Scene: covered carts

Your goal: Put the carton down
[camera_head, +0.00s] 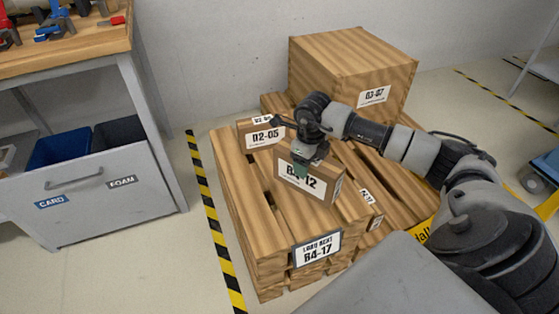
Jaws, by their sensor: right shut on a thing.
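A small brown carton (323,190) with a white label, partly covered and ending in 12, is at the middle of the wooden pallet (235,188). My right gripper (304,163) comes down from above and is shut on this carton. Its fingers hide part of the label. I cannot tell whether the carton's underside touches the slats. Another small carton (258,133) labelled D2-05 stands just behind it to the left. The pallet's front plate (316,248) reads B4-17. My left gripper is not in view.
A large wooden-looking box (347,62) labelled 03-07 stands at the back of the pallets. A workbench (80,45) with tools and bins marked CARD and FOAM is on the left. Yellow-black floor tape (211,220) runs beside the pallet. Bare slats lie at the pallet's front left.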

